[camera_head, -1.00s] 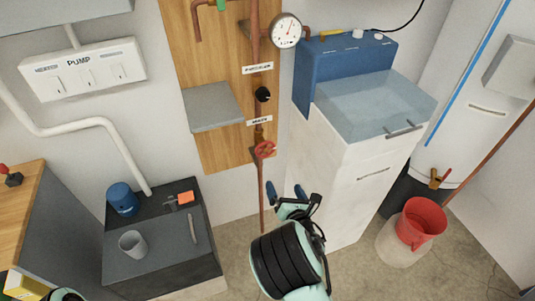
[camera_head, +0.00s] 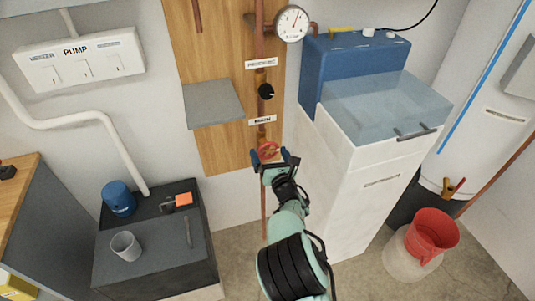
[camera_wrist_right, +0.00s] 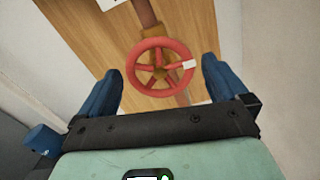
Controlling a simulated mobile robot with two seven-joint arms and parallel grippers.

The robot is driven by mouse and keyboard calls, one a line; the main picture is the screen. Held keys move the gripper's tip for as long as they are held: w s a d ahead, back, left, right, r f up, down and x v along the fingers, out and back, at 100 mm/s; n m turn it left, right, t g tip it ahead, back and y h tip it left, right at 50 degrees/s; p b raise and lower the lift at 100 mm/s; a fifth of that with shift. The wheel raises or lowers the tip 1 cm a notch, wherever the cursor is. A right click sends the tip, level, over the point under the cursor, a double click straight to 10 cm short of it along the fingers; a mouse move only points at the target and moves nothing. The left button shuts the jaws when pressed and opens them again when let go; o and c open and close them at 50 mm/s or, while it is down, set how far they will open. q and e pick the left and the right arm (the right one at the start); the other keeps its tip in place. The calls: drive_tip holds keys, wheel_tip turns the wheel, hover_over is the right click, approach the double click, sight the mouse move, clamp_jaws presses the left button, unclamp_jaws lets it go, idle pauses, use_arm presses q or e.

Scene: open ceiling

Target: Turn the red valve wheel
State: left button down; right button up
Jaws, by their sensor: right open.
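The red valve wheel (camera_head: 268,151) sits on the vertical copper pipe at the lower part of the wooden board. In the right wrist view the spoked wheel (camera_wrist_right: 161,67) shows whole, with a white mark on its right rim. My right gripper (camera_head: 270,160) is at the wheel in the head view. In the wrist view its two blue fingers (camera_wrist_right: 160,85) stand open, one on each side of the wheel, with a gap visible on both sides. I cannot tell how deep the fingers reach around it. My left gripper is not in view.
A grey shelf (camera_head: 212,104) juts out left of the pipe. A white cabinet (camera_head: 350,165) with a blue box (camera_head: 345,70) stands close on the right. A black knob (camera_head: 266,92) and pressure gauge (camera_head: 291,23) are above. A red bucket (camera_head: 432,233) stands right.

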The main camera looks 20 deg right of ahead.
drive_tip(key=shift+w, duration=0.95)
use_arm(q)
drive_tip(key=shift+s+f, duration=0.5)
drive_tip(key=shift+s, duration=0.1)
use_arm(e)
drive_tip(key=c, duration=0.9)
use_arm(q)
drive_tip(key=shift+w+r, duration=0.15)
use_arm(e)
drive_tip(key=shift+m, duration=0.4)
